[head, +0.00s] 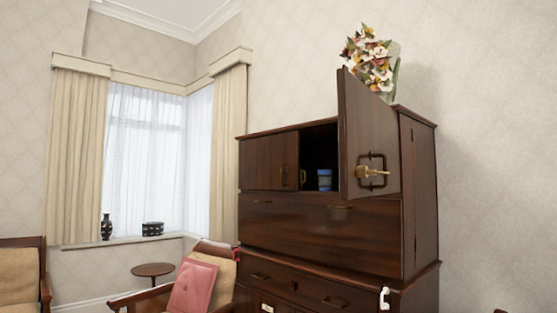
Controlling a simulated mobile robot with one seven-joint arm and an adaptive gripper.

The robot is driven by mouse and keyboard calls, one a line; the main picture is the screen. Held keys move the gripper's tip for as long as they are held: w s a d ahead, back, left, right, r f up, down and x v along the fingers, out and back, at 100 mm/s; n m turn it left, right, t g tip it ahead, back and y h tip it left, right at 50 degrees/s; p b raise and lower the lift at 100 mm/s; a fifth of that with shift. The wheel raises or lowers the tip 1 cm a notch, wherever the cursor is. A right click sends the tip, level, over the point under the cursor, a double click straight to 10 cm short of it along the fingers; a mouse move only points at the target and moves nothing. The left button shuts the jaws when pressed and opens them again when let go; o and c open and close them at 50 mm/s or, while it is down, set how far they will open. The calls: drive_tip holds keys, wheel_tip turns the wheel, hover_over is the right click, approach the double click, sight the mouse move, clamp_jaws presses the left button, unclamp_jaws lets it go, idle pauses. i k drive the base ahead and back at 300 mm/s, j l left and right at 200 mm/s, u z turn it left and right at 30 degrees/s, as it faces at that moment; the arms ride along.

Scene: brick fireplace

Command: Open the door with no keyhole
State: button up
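A dark wooden cabinet (320,228) stands right of centre in the head view. Its upper right door (365,125) is swung open toward me, with a brass handle (370,172) on a dark square fitting. I cannot tell whether this door has a keyhole. Behind the door, an open compartment (318,150) shows a blue jar (324,179). The upper left door (268,160) looks shut and has a small brass handle (284,177). The lower doors are cut off by the picture's bottom edge. My gripper is not in view.
A small white hook-shaped thing (384,298) shows at the cabinet's lower right; I cannot tell what it is. A chair with a pink cushion (193,286) stands close at the left. A flower arrangement (370,62) stands on top. A round side table (152,270) is farther left.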

sight(270, 162)
drive_tip(key=i+j+z, duration=0.2)
drive_tip(key=i+j, duration=0.3)
drive_tip(key=i+j+z, duration=0.2)
drive_tip(key=i+j, duration=0.4)
drive_tip(key=i+j+z, duration=0.2)
drive_tip(key=i+j, duration=0.35)
drive_tip(key=j, duration=0.1)
